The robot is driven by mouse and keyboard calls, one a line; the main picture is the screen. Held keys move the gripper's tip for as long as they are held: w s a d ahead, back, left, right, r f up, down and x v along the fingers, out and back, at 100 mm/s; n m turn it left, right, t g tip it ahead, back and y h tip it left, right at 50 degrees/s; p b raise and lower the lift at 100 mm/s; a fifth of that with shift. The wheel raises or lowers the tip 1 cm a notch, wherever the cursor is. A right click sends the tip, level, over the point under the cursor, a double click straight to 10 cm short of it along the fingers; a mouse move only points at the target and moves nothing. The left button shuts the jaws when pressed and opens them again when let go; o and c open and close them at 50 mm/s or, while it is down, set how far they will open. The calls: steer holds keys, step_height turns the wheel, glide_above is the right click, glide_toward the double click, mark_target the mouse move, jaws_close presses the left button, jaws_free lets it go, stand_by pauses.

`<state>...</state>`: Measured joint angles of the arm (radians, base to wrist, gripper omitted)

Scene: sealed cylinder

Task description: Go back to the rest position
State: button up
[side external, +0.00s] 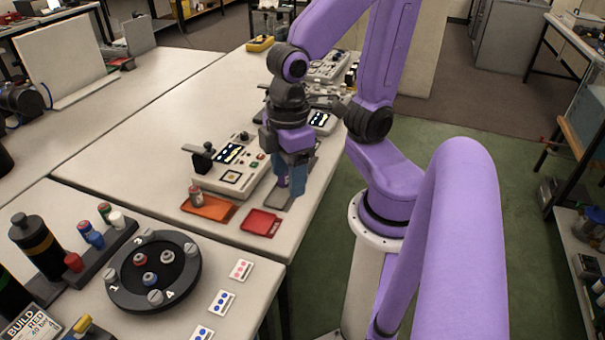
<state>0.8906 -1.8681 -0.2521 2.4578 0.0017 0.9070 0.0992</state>
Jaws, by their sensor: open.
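My gripper (290,184) points down over the near right part of the long white table, beside a white control box (232,166). Its fingers are open and reach low, close above or at a grey strip (304,188); I cannot tell if they touch it. I see nothing clearly held between them. An empty-looking red tray (261,223) lies in front of the gripper.
A black round dial plate (114,285) with small cylinders sits at the near left. A dark rack (98,258) holds coloured cylinders, beside black bottles (38,246). Cards (222,302) lie near the edge. More control boxes (330,66) stand behind. The table's left middle (130,145) is clear.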

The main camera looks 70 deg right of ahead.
steer(key=s+n, duration=0.2)
steer(key=shift+s+n, duration=0.3)
steer(key=shift+s, duration=0.1)
